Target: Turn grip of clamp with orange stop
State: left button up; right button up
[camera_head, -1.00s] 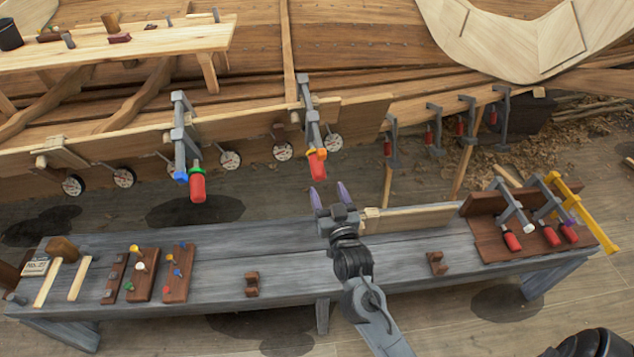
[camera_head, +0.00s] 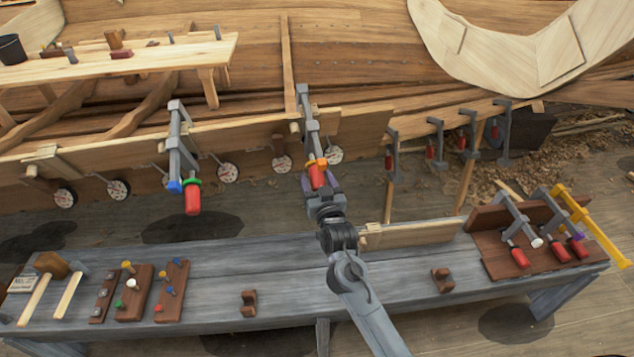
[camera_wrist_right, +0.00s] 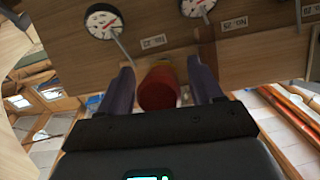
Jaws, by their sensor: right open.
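The clamp with the orange stop (camera_head: 315,163) hangs on the hull plank. Its grey bar (camera_head: 308,118) runs up from the stop, and its red grip (camera_head: 318,178) points down. My right gripper (camera_head: 321,184) is at the red grip from below, its fingers partly hidden in the head view. In the right wrist view the red grip (camera_wrist_right: 159,87) sits between the two purple fingers (camera_wrist_right: 161,88), with the fingers apart. My left gripper is not in view.
Round dials (camera_head: 228,172) line the plank. The grey bench (camera_head: 215,262) below holds pegged boards, mallets and a board of clamps (camera_head: 520,262).

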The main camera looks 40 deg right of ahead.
jog(key=shift+w, duration=0.15)
jog(key=c, duration=1)
jog(key=shift+o, duration=0.2)
jog(key=shift+r+m+y+p, duration=0.1)
jog(key=shift+m+y+p, duration=0.5)
jog(key=shift+p, duration=0.4)
jog(key=shift+m+t+y+p, duration=0.5)
jog(key=shift+m+t+p, duration=0.1)
jog(key=shift+m+p, duration=0.2)
jog(key=shift+m+y, duration=0.3)
jog(key=shift+p, duration=0.3)
